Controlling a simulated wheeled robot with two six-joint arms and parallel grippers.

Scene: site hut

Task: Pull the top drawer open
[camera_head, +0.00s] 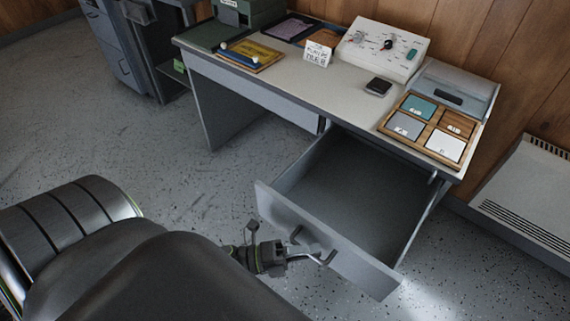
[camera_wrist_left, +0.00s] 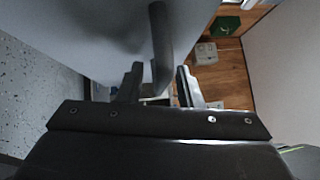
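The top drawer (camera_head: 345,195) of the grey desk is pulled far out and looks empty inside. Its front panel (camera_head: 340,258) faces me, with a dark bar handle (camera_head: 325,257) on it. My left gripper (camera_head: 298,248) is at this handle, low in front of the panel. In the left wrist view, the handle (camera_wrist_left: 161,40) reaches down between the two fingers of my left gripper (camera_wrist_left: 158,88). The fingers stand apart, with narrow gaps beside the handle, so they are around it rather than clamped. My right gripper is not in view.
The desk top (camera_head: 325,90) carries a wooden tray with coloured cards (camera_head: 409,126), a white control panel (camera_head: 383,48), a black box (camera_head: 378,87), a small sign (camera_head: 317,54) and a yellow folder (camera_head: 250,56). A heater (camera_head: 530,195) stands at the right wall. Speckled floor is free left of the drawer.

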